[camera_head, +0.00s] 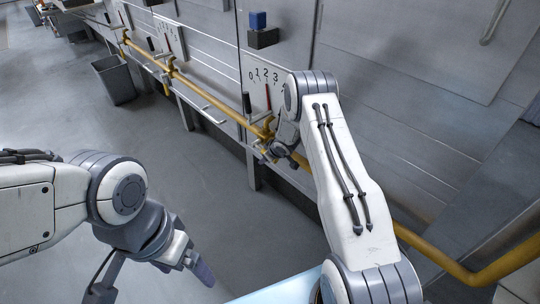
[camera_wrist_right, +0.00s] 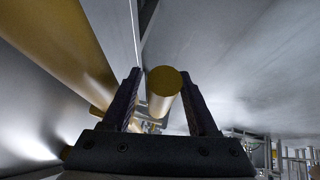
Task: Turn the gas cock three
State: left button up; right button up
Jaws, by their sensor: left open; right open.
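A yellow gas pipe (camera_head: 220,103) runs along the wall of grey units. A plate marked 0 1 2 3 (camera_head: 264,76) with a red pointer (camera_head: 268,97) sits above the nearest cock. In the head view my right gripper (camera_head: 268,155) is at that cock by the pipe, partly hidden by my arm. In the right wrist view the open right gripper (camera_wrist_right: 163,105) has its fingers on both sides of a round yellow handle end (camera_wrist_right: 163,82). I cannot tell whether they touch it. My left gripper (camera_head: 200,268) is open and empty, low over the floor.
More numbered plates (camera_head: 170,38) and yellow fittings line the pipe toward the back left. A dark bin (camera_head: 114,80) stands on the floor there. A blue block (camera_head: 257,20) sits on a dark one on the wall. The floor at left centre is clear.

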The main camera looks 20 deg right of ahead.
jog(key=p+v, duration=0.1)
jog(key=v, duration=0.9)
jog(key=s+a+r+g, duration=0.2)
jog(key=s+a+r, duration=0.8)
jog(key=a+r, duration=0.4)
jog(key=s+a+r+n+g, duration=0.1)
jog(key=s+a+r+g, duration=0.15)
jog(key=s, duration=0.75)
jog(key=s+a+r+g, duration=0.1)
jog(key=s+a+r, duration=0.15)
jog(key=s, duration=0.65)
jog(key=s+a+r+n+g, duration=0.15)
jog(key=s+a, duration=0.25)
jog(key=s, duration=0.6)
notch_tip(320, 180, up, 16)
jog(key=p, duration=1.5)
jog(key=shift+d+p, duration=0.25)
jog(key=shift+p, duration=0.15)
jog(key=shift+m, duration=0.25)
